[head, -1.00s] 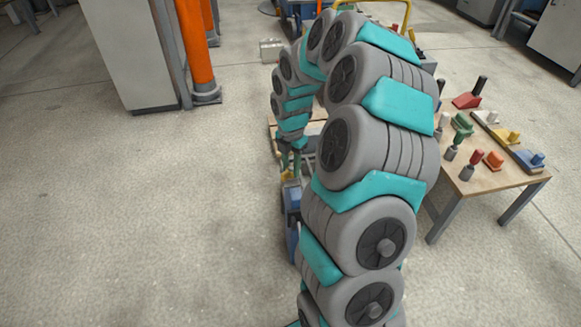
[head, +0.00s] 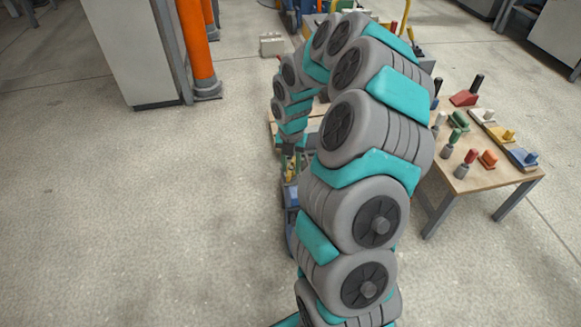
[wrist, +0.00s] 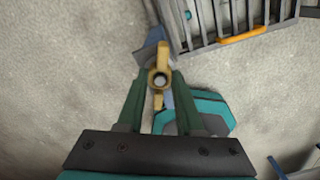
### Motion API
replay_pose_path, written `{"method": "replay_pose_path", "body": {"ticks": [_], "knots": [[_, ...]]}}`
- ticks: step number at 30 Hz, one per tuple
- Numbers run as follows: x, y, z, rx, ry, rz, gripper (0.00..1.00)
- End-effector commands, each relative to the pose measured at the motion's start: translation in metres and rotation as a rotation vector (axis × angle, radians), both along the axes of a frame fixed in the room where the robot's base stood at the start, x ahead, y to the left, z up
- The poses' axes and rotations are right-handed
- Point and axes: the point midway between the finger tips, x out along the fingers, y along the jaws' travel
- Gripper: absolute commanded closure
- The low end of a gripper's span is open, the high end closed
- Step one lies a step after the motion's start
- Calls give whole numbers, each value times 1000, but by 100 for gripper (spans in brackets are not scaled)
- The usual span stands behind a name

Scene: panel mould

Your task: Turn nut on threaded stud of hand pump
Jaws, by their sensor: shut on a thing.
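A brass wing nut (wrist: 164,55) sits around the round end of a threaded stud (wrist: 159,80) in the wrist view, its two wings pointing roughly up and down in the picture. My gripper (wrist: 160,77) has its green fingers on both sides of the nut and is shut on it. Part of the blue hand pump (wrist: 152,47) shows behind the nut. In the head view the blue pump body (head: 291,205) is partly hidden behind my arm, and my gripper (head: 289,163) is small above it. The fingers' exact contact is too small to tell there.
A wooden table (head: 470,184) with several coloured handled parts stands at right. An orange post (head: 188,50) and a grey cabinet (head: 130,50) stand at upper left. A barred rack (wrist: 230,22) is close by at upper right in the wrist view. Floor at left is clear.

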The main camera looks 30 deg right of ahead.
Motion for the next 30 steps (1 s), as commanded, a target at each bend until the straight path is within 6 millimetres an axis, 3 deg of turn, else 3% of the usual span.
{"method": "replay_pose_path", "body": {"ticks": [6,15,25,30], "knots": [[0,0,-1,-1,-1,8,100],[1,1,-1,0,-3,279,100],[1,0,-1,0,-2,308,100],[1,1,-1,2,-3,465,100]]}}
